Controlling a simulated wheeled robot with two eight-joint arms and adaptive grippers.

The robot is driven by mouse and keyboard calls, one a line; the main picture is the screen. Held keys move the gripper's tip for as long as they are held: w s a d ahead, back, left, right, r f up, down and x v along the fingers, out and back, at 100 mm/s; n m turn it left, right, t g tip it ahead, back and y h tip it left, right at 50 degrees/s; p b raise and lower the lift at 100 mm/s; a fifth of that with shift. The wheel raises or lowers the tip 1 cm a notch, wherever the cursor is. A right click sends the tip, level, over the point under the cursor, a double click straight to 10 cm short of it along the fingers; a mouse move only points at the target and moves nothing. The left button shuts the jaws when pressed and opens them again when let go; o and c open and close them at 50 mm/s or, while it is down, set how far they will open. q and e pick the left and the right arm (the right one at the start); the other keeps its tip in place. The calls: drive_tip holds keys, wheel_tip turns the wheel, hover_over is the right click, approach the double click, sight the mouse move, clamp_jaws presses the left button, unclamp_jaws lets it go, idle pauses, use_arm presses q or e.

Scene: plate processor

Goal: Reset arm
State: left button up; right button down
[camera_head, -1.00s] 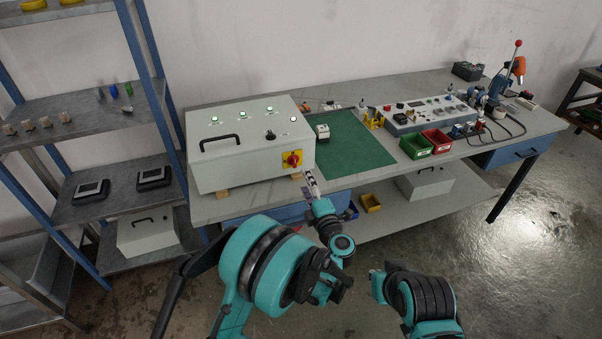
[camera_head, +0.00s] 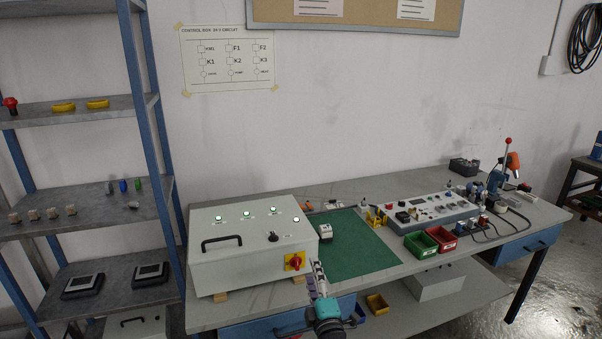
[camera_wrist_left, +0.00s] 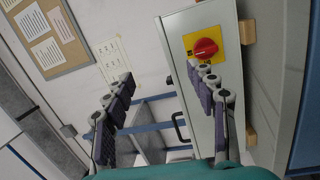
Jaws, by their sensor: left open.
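My left gripper (camera_head: 318,283) is at the front edge of the workbench, just right of the white control box's front corner. In the left wrist view my left gripper (camera_wrist_left: 165,105) has its two fingers wide apart with nothing between them. The white control box (camera_head: 235,268) stands on the left of the bench, with several lit green lamps on top and a black handle. My right gripper is not in view.
A green mat (camera_head: 365,248) lies right of the box with a small white device (camera_head: 325,232) on it. A green bin (camera_head: 420,244), a red bin (camera_head: 441,238) and a control panel (camera_head: 430,212) stand farther right. A shelf rack (camera_head: 90,200) stands at the left.

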use_arm(q)
drive_tip(key=s+a+r+m+g+h, duration=0.1)
drive_tip(key=s+a+r+m+h, duration=0.15)
drive_tip(key=r+m+h, duration=0.35)
drive_tip(key=s+a+r+m+h, duration=0.1)
drive_tip(key=s+r+m+h, duration=0.2)
drive_tip(key=r+m, duration=0.35)
drive_tip(key=s+a+f+m+g+y, duration=0.1)
drive_tip(key=s+a+f+m+g, duration=0.1)
drive_tip(key=s+a+f, duration=0.3)
drive_tip(key=s+a+f+m+g+y, duration=0.2)
drive_tip(key=s+a+f+g, duration=0.3)
drive_tip(key=s, duration=0.6)
drive_tip(key=s+a+f+m+g+y, duration=0.2)
drive_tip(key=s+a+f+g, duration=0.1)
drive_tip(key=s+a+f, duration=0.4)
drive_tip(key=shift+s+a+g, duration=0.3)
drive_tip(key=shift+s+a, duration=0.35)
drive_tip(key=shift+s, duration=0.1)
